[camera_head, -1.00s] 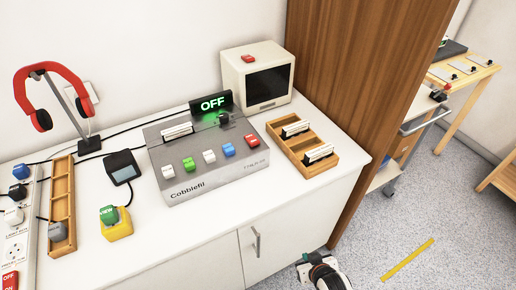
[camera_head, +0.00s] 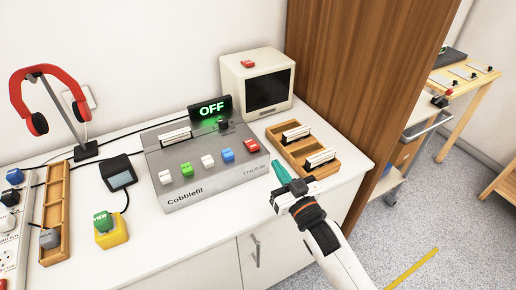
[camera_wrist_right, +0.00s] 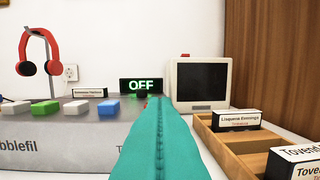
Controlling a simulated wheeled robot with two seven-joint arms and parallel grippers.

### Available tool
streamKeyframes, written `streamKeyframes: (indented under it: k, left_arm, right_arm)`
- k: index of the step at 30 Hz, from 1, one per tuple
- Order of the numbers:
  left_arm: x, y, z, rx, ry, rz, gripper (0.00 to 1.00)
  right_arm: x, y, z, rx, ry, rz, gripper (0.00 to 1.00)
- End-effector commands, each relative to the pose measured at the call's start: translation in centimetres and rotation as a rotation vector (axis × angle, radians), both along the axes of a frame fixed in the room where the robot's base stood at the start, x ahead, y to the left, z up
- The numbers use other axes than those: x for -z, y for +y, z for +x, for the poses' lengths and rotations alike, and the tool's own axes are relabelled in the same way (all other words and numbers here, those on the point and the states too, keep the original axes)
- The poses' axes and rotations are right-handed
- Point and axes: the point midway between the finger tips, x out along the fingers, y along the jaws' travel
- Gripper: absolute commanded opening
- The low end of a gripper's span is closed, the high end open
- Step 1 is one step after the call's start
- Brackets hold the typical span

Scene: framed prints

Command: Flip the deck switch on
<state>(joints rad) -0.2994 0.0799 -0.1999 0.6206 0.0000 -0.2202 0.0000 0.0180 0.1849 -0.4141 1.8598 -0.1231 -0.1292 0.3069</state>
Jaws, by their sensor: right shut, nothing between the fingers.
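The grey deck (camera_head: 215,178), marked Cobblefil, sits on the white counter. Its small display (camera_head: 211,109) at the back reads OFF in green, and it also shows in the right wrist view (camera_wrist_right: 141,86). A dark switch knob (camera_head: 224,124) stands on the deck just in front of the display; its exact position is too small to tell. Coloured keys line the front, with a red key (camera_head: 252,145) at the right end. My right gripper (camera_head: 279,171), with teal fingers, is shut and empty, in front of the deck's right end and apart from the knob. My left gripper is not in view.
A wooden tray (camera_head: 271,142) with two labelled cartridges lies right of the deck. A cream monitor (camera_head: 229,82) stands behind. A yellow-based button box (camera_head: 113,236), a small dark-screened device (camera_head: 120,172) and red headphones (camera_head: 17,88) on a stand are at left.

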Motion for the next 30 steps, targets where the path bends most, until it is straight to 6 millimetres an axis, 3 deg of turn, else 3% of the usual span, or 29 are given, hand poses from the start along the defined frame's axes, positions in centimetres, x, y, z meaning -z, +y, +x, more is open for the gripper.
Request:
streamKeyframes:
  k: [5, 17, 23, 30]
  left_arm:
    - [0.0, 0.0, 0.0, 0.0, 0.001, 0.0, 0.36]
    - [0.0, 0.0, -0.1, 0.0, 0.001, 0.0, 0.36]
    - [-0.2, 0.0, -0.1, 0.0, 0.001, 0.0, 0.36]
    - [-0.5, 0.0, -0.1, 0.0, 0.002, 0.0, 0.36]
  right_arm:
    - [-1.2, 0.9, 0.5, -0.038, -0.07, 0.023, 0.0]
    - [-1.4, 1.0, 0.7, -0.039, -0.074, 0.024, 0.0]
    - [-2.0, 2.1, 3.0, -0.039, -0.076, 0.025, 0.0]
    - [-3.0, 4.5, 7.6, -0.04, -0.075, 0.025, 0.0]
